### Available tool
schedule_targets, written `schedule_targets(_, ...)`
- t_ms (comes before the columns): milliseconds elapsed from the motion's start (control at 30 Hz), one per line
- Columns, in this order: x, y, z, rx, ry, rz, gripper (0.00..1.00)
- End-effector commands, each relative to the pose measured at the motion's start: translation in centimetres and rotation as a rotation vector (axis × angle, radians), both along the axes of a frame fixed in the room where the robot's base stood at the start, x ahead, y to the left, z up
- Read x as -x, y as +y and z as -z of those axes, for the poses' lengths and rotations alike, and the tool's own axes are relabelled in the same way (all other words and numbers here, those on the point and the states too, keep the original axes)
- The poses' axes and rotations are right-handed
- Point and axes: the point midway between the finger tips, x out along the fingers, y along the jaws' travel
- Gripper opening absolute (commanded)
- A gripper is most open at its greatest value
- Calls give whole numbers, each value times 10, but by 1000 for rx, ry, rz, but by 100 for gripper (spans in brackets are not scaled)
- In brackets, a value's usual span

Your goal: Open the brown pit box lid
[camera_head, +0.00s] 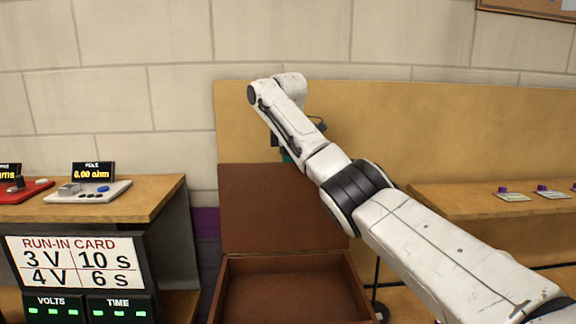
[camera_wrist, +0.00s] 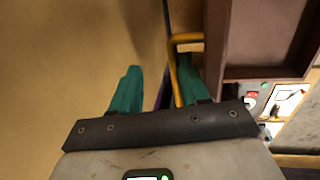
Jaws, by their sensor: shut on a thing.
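The brown pit box (camera_head: 290,290) stands open in the head view, its hollow inside showing. Its brown lid (camera_head: 265,208) stands about upright at the back of the box. My gripper (camera_head: 286,156) is at the lid's top edge, mostly hidden behind my arm. In the wrist view, the teal fingers of my gripper (camera_wrist: 160,78) are on either side of a yellow bar handle (camera_wrist: 174,62) and shut on it. The brown box (camera_wrist: 262,72) also shows at the right there. The handle's lower end is partly hidden.
A wooden panel (camera_head: 400,130) stands close behind the lid. A bench (camera_head: 100,200) with a meter and a run-in card (camera_head: 77,264) is at the left. A wooden shelf (camera_head: 480,208) with small cards is at the right.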

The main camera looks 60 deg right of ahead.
Motion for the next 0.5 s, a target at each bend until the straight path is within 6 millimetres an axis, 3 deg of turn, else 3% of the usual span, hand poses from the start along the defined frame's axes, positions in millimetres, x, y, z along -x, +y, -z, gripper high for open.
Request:
schedule_targets(33, 2, -7, 12, -2, -2, 4, 36)
schedule_targets(67, 3, -6, 8, -1, -3, 4, 36)
schedule_targets(500, 11, 11, -74, 12, -8, 3, 36)
